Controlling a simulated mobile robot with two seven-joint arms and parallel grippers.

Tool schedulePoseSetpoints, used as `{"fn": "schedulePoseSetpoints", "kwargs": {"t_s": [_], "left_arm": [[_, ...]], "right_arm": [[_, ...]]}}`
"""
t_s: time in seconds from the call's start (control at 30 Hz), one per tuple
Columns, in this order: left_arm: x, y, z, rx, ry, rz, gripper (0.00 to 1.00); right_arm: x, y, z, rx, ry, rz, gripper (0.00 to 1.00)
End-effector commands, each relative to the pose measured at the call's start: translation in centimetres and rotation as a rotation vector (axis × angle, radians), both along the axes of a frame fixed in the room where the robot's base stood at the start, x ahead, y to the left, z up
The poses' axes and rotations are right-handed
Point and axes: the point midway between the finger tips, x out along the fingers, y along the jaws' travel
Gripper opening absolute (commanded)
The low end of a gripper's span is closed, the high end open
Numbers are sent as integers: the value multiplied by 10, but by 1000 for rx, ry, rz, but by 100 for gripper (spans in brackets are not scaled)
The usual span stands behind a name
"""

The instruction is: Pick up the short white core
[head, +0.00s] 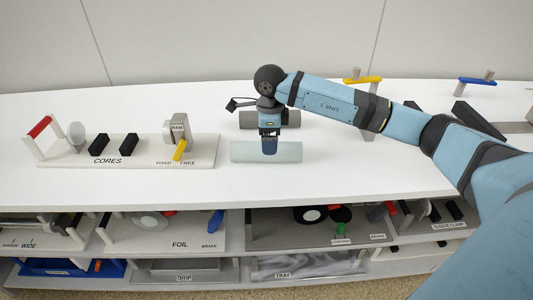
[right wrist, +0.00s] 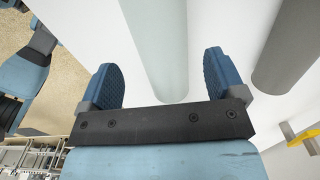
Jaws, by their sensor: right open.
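A pale white-grey core (head: 288,152), a plain cylinder, lies on its side on the white table in the middle of the head view. My right gripper (head: 269,146) points down over its middle and hides part of it. In the right wrist view the pale core (right wrist: 156,35) runs between the two blue fingers of my right gripper (right wrist: 160,65), with a gap to each finger. The fingers are open and hold nothing. My left gripper is in neither view.
A dark grey cylinder (head: 289,119) lies just behind the pale core; it also shows in the right wrist view (right wrist: 288,50). The CORES stand (head: 60,158) is at the left. Yellow (head: 362,79) and blue (head: 478,80) handles stand at the back right. Loaded shelves (head: 235,245) lie below the table's front edge.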

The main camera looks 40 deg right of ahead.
Motion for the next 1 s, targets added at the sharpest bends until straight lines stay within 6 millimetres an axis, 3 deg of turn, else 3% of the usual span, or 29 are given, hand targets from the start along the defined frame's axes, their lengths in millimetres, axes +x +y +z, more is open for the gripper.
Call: {"fn": "schedulePoseSetpoints", "kwargs": {"t_s": [0.17,0.43,0.67,0.7,0.93,1.0], "left_arm": [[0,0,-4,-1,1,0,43],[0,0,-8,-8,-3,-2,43],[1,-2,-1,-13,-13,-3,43],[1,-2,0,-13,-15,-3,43],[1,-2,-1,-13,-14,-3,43],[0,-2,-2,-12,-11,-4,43]], "right_arm": [[2,2,-12,2,1,0,89],[6,6,-51,1,2,0,89],[7,6,-54,1,0,1,89],[7,6,-53,1,0,1,86],[6,6,-53,1,0,0,34],[7,6,-53,2,-1,0,31]]}}
